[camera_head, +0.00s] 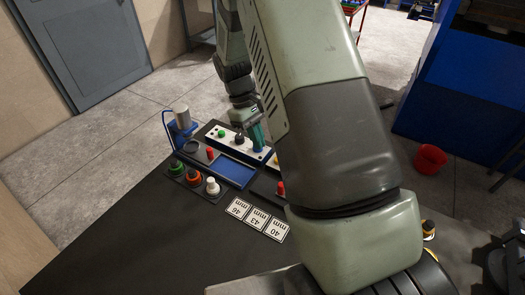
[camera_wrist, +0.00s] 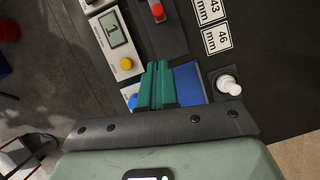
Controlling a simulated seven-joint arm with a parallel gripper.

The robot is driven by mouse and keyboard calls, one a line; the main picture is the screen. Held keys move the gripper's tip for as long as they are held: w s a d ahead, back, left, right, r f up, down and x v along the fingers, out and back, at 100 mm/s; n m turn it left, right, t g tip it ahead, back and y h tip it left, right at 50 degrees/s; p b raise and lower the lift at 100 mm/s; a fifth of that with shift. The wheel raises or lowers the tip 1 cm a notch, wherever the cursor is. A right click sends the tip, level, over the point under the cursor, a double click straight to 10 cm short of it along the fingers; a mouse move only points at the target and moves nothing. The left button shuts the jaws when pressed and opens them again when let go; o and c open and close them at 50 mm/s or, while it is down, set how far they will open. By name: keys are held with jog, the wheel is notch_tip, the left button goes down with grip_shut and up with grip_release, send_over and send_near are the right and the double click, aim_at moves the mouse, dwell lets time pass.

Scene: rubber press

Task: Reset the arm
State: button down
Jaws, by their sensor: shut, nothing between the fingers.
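My gripper (camera_head: 257,136) hangs over the workbench (camera_head: 130,235) beside the white control panel (camera_head: 215,139). In the wrist view its green fingers (camera_wrist: 158,85) are closed together with nothing between them. They overlap the edge of the blue tray (camera_wrist: 190,82) in that view; the tray also shows in the head view (camera_head: 236,173). My arm runs down across the middle of the head view and hides part of the bench and panel.
A silver cylinder (camera_head: 183,117) stands on a blue stand at the back left. A red bucket (camera_head: 430,158) is on the floor. The bench's front left is clear.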

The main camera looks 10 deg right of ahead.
jog(key=s+r+m+t+y, duration=0.1)
jog(key=s+r+t, duration=0.15)
jog(key=r, duration=0.75)
jog(key=s+r+m+t, duration=0.15)
jog(key=s+r, duration=0.25)
jog(key=r, duration=0.6)
jog(key=s+r+m+t, duration=0.2)
jog(key=s+r, duration=0.2)
jog(key=s, duration=0.5)
jog(key=s+r+m+t+y, duration=0.1)
jog(key=s+r+m+t, duration=0.1)
jog(key=s+r, duration=0.3)
jog(key=s+t, duration=0.1)
jog(key=s, duration=0.3)
jog(key=shift+s+a+r, duration=0.2)
jog(key=shift+a, duration=0.2)
